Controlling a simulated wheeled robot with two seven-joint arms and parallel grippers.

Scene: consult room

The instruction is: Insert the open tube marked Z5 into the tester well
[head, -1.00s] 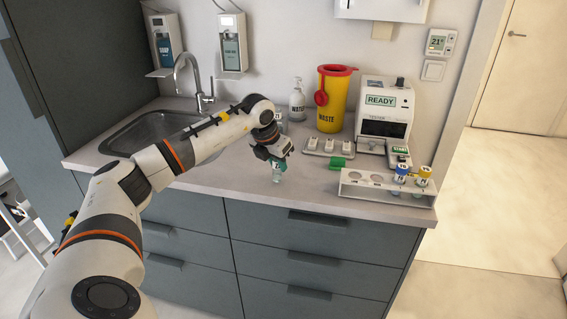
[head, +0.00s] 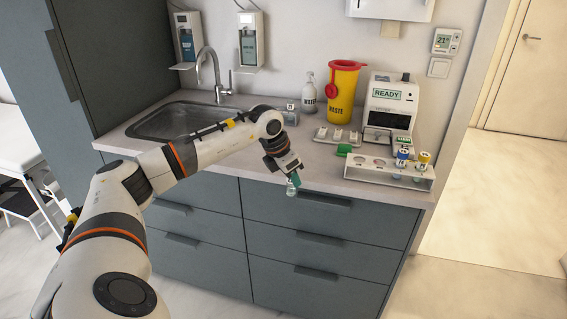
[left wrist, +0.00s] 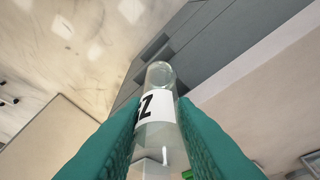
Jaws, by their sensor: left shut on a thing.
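My left gripper (head: 293,183) is shut on a clear tube (left wrist: 158,115) in front of the counter's front edge. In the left wrist view the tube stands between two teal finger pads, and its white label shows a Z with part of another character, cut off at the side. The tester (head: 389,108) is a white machine at the back right of the counter, with a screen reading READY. I cannot make out its well clearly. My right gripper is not in view.
A white rack (head: 388,179) holds a blue-capped and a yellow-capped tube. Near it are a green piece (head: 344,150) and a tray of small white items (head: 337,135). A yellow waste bin (head: 341,95), a pump bottle (head: 308,92) and a sink (head: 180,120) stand behind.

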